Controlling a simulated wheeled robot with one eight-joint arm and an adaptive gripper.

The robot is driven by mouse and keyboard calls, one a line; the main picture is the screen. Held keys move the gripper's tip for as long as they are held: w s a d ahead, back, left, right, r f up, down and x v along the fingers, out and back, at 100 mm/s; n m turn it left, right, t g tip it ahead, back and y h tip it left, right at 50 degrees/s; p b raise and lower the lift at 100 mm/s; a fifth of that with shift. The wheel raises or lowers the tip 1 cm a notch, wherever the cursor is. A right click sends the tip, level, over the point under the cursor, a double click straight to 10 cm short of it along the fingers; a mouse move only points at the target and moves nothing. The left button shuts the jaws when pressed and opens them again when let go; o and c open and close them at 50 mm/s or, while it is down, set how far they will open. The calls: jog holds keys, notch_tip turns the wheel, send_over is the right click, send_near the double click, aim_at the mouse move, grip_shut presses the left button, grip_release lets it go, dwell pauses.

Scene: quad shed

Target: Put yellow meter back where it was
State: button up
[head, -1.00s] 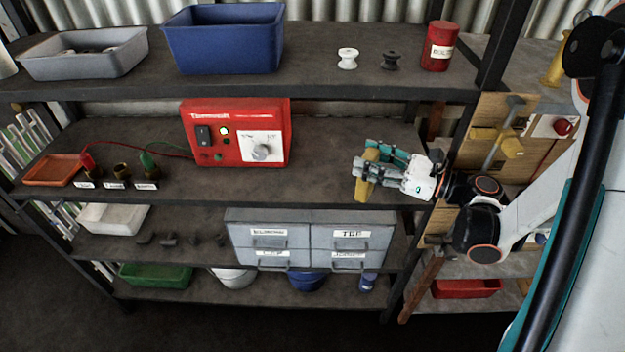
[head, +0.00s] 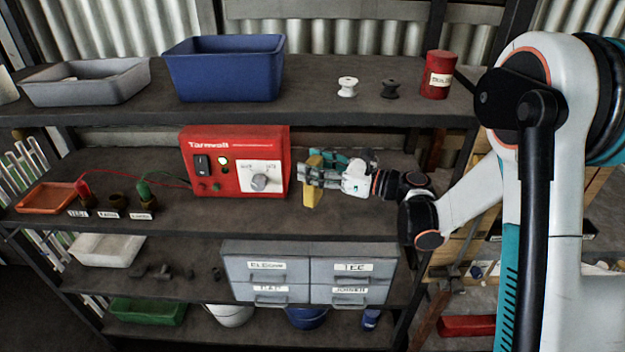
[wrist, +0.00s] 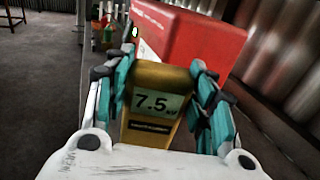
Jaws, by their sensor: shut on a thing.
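The yellow meter (head: 313,184) is upright between the fingers of my gripper (head: 318,174), just right of the red box on the middle shelf. In the wrist view the meter (wrist: 154,92) faces the camera and its display reads 7.5. My gripper (wrist: 160,88) is shut on it, with teal fingers on both sides. I cannot tell whether the meter's base touches the shelf. The red box (head: 232,188) has a switch, a lit lamp and a dial; in the wrist view its side (wrist: 190,42) rises just beyond the meter.
The middle shelf (head: 345,222) is bare in front and to the right of the meter. Labelled holders (head: 112,204) with red and green leads stand at left beside an orange tray (head: 45,197). The upper shelf (head: 310,98) overhangs behind; grey drawers (head: 310,272) sit below.

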jog(key=shift+w+a+f+b, duration=0.15)
jog(key=shift+f+b, duration=0.35)
jog(key=shift+f, duration=0.4)
jog(key=shift+w+a+f+b, duration=0.1)
jog(key=shift+f+b, duration=0.35)
jog(key=shift+f, duration=0.4)
jog(key=shift+s, duration=0.1)
jog(key=shift+f, duration=0.1)
jog(key=o, duration=1.7)
